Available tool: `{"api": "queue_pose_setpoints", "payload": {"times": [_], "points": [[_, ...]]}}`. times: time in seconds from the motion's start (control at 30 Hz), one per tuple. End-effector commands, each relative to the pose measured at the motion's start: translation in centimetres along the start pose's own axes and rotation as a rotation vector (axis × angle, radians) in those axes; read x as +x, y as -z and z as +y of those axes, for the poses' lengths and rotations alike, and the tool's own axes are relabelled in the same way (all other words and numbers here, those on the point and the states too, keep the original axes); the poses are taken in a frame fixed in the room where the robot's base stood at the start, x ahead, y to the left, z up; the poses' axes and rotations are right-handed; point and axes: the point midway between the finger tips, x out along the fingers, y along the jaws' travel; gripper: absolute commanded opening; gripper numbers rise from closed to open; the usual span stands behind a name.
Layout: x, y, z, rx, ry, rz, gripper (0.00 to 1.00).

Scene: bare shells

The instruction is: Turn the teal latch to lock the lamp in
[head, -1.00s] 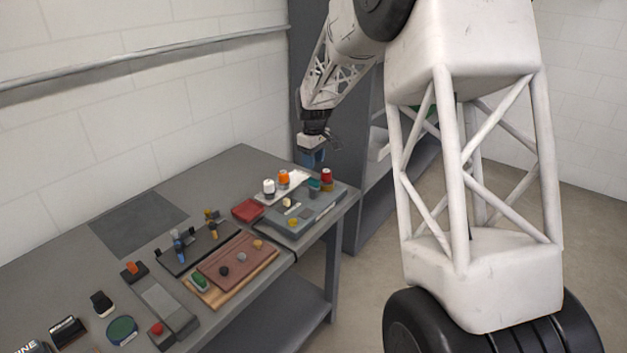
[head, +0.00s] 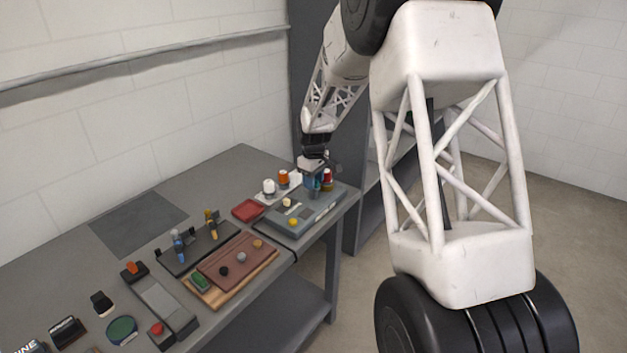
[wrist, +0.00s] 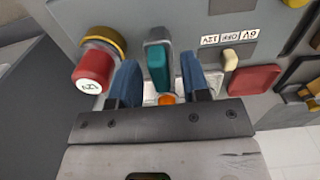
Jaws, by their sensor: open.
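The teal latch (wrist: 157,68) is an upright bar on a grey panel (wrist: 185,22), seen in the wrist view. My gripper (wrist: 159,64) is open, with one blue finger on each side of the latch and small gaps visible; I cannot tell whether either touches it. A red-capped lamp (wrist: 93,68) with a yellow collar sits left of the latch, outside the fingers. In the head view my gripper (head: 313,187) is low over the far end of the panel, largely hiding the latch. The red lamp (head: 327,175) shows just beyond it.
The panel also carries a small cream switch (wrist: 231,59) beside a voltage label. A red tray (head: 248,210), white lamp (head: 269,187) and orange lamp (head: 283,177) stand close by. Several other fixtures cover the near table. A shelf unit stands behind.

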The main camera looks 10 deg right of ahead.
Motion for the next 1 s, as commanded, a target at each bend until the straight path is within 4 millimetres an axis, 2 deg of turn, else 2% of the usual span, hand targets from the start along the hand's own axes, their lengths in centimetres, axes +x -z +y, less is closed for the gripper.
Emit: {"api": "queue_pose_setpoints", "payload": {"times": [0.2,0.5,1.0], "points": [[0.00,-0.01,-0.01,0.000,0.000,0.000,0.43],[-0.02,-0.01,-0.01,0.000,0.000,0.000,0.00],[-0.04,-0.04,-0.04,0.078,0.000,0.000,0.00]]}}
